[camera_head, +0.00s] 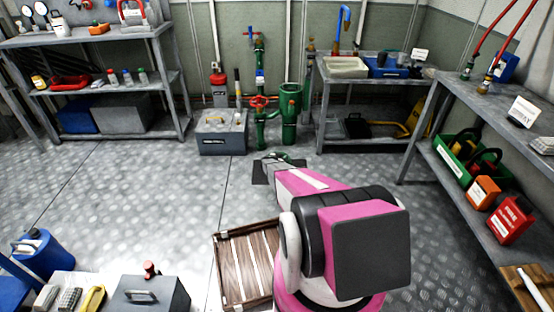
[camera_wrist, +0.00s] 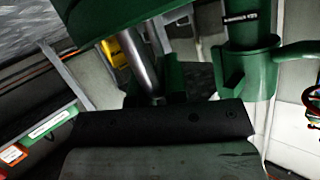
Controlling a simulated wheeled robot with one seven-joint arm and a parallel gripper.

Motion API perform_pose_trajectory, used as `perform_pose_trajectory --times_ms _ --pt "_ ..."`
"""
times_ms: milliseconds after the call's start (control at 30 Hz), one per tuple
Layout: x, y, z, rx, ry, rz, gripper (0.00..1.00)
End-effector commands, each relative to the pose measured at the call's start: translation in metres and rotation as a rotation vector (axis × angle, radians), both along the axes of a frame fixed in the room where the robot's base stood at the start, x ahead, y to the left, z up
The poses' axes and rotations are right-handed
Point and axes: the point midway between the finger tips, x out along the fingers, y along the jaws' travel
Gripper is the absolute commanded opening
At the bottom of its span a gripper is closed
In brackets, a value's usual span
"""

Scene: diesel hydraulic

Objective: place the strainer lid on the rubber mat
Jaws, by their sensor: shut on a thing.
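My gripper (camera_head: 277,160) is at the end of my pink arm, low over the floor in the head view. A small green piece shows at its tip, which I take to be the strainer lid (camera_head: 284,155). In the wrist view a large green round part, likely this lid (camera_wrist: 105,18), fills the top edge, close to the dark jaw (camera_wrist: 150,122). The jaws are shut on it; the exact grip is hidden. A dark flat patch, likely the rubber mat (camera_head: 260,173), lies on the floor just left of my gripper, partly hidden by my arm.
Green pipework with a wide green strainer body (camera_head: 290,112) stands just behind. A grey toolbox (camera_head: 221,135) is left of it. A wooden crate (camera_head: 247,262) lies left of my arm. Shelves stand at left and right. The left-middle floor is clear.

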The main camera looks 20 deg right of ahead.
Motion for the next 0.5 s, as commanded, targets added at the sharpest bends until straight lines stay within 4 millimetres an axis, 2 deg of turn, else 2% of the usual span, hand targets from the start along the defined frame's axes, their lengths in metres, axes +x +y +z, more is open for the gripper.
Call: perform_pose_trajectory --times_ms 100,200,367,500 --pt "0.005 -0.014 -0.007 -0.002 -0.002 -0.002 0.00" --pt "0.006 -0.019 -0.010 -0.002 -0.002 -0.001 0.00" --pt "0.006 -0.021 -0.014 -0.002 -0.001 0.001 0.00" --pt "0.007 -0.021 -0.028 -0.001 -0.002 -0.001 0.00"
